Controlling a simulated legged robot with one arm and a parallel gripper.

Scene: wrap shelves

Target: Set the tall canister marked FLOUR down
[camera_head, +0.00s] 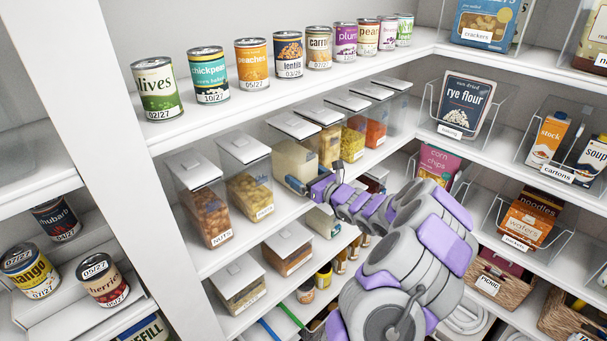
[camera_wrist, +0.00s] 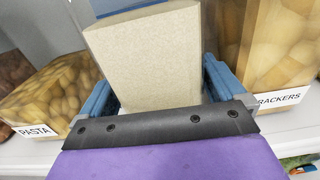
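A tall clear canister with cream-coloured contents and a white lid (camera_head: 293,160) stands or hangs in the row of canisters on the middle shelf (camera_head: 205,262). Its label is hidden, so I cannot read FLOUR on it. My gripper (camera_head: 297,185) is at its front, low on its body. In the wrist view the cream canister (camera_wrist: 148,58) sits between the two blue fingers of my gripper (camera_wrist: 162,90), which appear to press on its sides. Its base is hidden behind my gripper, so I cannot tell whether it touches the shelf.
The PASTA canister (camera_wrist: 50,90) is close on the left, and the CRACKERS canister (camera_wrist: 280,45) close on the right. A canister with brown contents (camera_head: 210,212) is farther left. Several cans, including the peaches can (camera_head: 252,65), line the shelf above. Lidded boxes (camera_head: 238,285) sit below.

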